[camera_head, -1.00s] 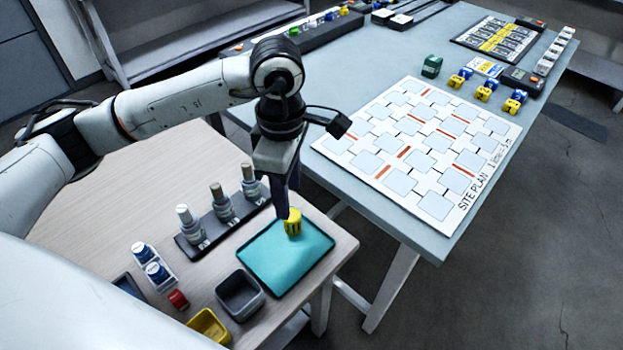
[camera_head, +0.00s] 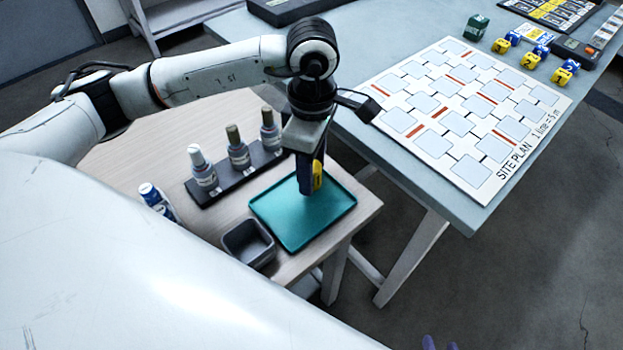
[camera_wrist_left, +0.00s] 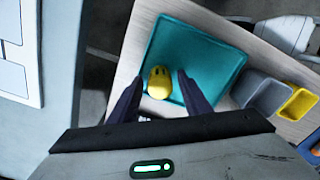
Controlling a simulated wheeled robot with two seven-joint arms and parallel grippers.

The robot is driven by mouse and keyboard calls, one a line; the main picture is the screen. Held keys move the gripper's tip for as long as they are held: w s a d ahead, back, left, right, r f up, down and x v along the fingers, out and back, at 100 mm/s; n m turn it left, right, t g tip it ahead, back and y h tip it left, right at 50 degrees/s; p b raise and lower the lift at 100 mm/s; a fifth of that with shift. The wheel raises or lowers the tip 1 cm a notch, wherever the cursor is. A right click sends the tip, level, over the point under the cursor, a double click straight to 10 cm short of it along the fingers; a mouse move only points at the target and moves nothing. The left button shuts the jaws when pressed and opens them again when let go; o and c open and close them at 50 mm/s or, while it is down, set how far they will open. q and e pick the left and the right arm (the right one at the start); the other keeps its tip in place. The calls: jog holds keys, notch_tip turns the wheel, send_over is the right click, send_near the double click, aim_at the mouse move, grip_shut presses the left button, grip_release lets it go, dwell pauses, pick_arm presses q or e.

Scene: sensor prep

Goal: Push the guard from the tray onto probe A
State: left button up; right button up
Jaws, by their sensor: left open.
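The yellow guard (camera_head: 317,178) is at the teal tray (camera_head: 278,222), partly covered by a finger of my left gripper (camera_head: 311,186). In the left wrist view the guard (camera_wrist_left: 159,88) shows against the tray's near-left part, between the two spread fingers and nearer the left one. My left gripper (camera_wrist_left: 160,77) is open; whether a finger touches the guard is unclear. Several grey probes (camera_head: 237,150) stand upright in a dark rack (camera_head: 227,180) left of the tray; I cannot read which is A. Purple tips of my right gripper (camera_head: 440,344) barely show at the bottom edge.
A grey bin (camera_head: 249,243) stands against the tray's front-left side; a yellow bin (camera_wrist_left: 298,103) is beyond it in the wrist view. A blue-grey table with a site plan (camera_head: 470,120) is at the right.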

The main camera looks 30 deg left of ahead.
dwell(0.3)
dwell(0.4)
pick_arm(q)
jog(key=c, duration=0.7)
jog(key=shift+c, duration=0.2)
jog(key=shift+r+p, duration=1.3)
jog(key=shift+r, duration=1.15)
